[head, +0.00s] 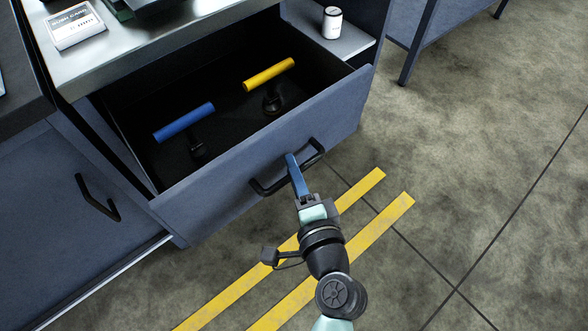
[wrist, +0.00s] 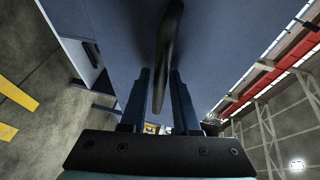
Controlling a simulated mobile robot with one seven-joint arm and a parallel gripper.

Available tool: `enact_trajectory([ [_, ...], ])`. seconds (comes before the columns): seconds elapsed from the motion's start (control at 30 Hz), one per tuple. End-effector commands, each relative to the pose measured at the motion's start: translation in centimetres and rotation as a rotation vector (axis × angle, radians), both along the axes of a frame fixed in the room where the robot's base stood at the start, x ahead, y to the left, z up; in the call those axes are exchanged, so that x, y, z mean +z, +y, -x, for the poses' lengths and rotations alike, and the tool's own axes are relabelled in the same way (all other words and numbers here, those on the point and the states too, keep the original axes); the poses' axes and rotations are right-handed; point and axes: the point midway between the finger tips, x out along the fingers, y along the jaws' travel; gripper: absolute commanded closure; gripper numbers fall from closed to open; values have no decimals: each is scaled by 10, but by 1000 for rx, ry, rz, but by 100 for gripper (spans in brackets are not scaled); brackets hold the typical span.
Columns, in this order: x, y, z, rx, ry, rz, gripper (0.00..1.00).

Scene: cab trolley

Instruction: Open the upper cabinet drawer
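The upper drawer (head: 325,112) is the wide grey-blue drawer under the worktop, and it stands pulled far out. Its black bar handle (head: 262,187) is on the front panel. My gripper (head: 292,160) is at the middle of this handle, with its blue fingers reaching across it. In the wrist view the handle (wrist: 168,50) lies between the two fingertips (wrist: 159,75). The fingers are apart, one on each side of the bar, with narrow gaps visible beside it. Inside the drawer are a blue-handled tool (head: 184,122) and a yellow-handled tool (head: 269,75).
A lower cabinet front with a black handle (head: 97,198) is at left. A labelled white box (head: 75,27) lies on the worktop (head: 170,45). A white canister (head: 332,22) stands on a side shelf. Yellow floor stripes (head: 345,250) run under my arm; the floor at right is clear.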

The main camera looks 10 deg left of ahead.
Motion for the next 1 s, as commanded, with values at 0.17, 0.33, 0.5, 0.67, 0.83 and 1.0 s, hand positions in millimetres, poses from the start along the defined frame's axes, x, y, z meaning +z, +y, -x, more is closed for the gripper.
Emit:
enact_trajectory([
  [0.17, 2, -7, 11, -3, 1, -1, 70],
  [0.33, 7, -23, 40, -4, 4, 1, 70],
  [0.5, 14, -40, 72, -4, 3, 0, 70],
  [0.67, 19, -54, 96, -2, 4, 1, 70],
  [0.83, 22, -61, 109, -1, 2, 1, 70],
  [1.0, 23, -62, 112, 0, 0, 0, 70],
])
